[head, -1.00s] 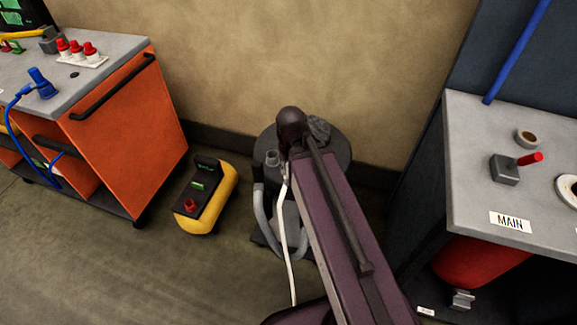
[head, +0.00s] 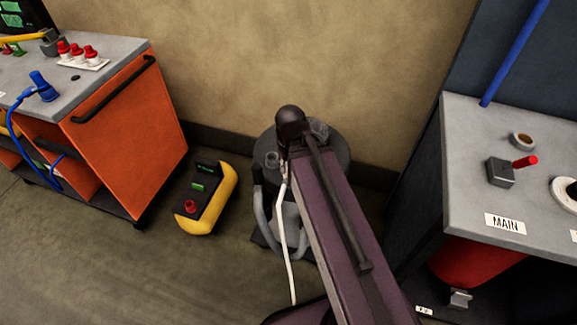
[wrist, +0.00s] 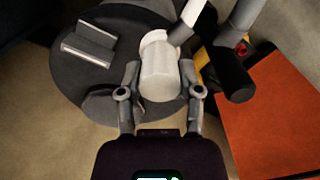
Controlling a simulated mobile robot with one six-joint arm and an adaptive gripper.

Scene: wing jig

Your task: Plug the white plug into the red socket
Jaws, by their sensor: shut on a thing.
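The white plug (wrist: 160,78) is a pale cylinder in the wrist view, with a white cable leaving its upper end. My gripper (wrist: 160,70) is shut on it, one finger on each side. In the head view my arm hides the gripper and plug; a white cable (head: 290,245) hangs beside the arm. A round red part (head: 190,205) sits on the black top of a yellow unit (head: 226,195) on the floor, left of my arm. It partly shows in the wrist view (wrist: 242,48). I cannot tell whether it is the red socket. The plug is apart from it.
A dark round drum (head: 335,150) with a grey hose (head: 262,215) stands behind my arm. An orange cart (head: 130,130) holds a blue plug (head: 42,87) and red-capped parts (head: 90,53) at left. A grey bench (head: 465,150) stands at right. Floor is free at front left.

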